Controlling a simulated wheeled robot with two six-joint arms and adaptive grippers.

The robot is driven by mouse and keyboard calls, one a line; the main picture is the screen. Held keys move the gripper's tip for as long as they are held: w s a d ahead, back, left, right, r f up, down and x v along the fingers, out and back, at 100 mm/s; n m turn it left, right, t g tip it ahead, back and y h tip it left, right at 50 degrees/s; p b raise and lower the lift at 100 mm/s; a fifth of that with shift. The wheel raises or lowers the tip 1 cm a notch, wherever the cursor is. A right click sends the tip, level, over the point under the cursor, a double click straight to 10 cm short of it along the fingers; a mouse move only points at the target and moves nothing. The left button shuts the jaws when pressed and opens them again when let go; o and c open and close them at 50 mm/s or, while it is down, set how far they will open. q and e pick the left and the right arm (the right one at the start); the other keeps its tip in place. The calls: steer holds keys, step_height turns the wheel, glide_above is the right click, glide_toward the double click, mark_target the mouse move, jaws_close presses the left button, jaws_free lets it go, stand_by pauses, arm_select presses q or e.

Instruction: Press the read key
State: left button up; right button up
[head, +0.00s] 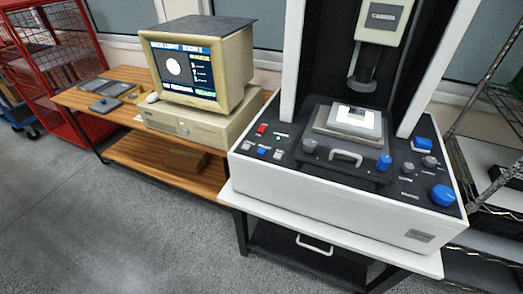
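The measuring machine (340,215) stands on a white-topped table in the head view, with a dark control panel on its sloped front. On the panel's left are a red key (261,129), a small blue key (262,151) and small pale keys (247,146). The labels are too small to read, so I cannot tell which is the read key. Neither gripper is in view.
A stage (347,140) with a pale square piece sits under the machine's probe head (381,20). A beige computer monitor (195,65) stands on a wooden bench (115,120) at left. A red mesh cage (55,50) and wire shelving (490,100) flank the scene. The front-left floor is clear.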

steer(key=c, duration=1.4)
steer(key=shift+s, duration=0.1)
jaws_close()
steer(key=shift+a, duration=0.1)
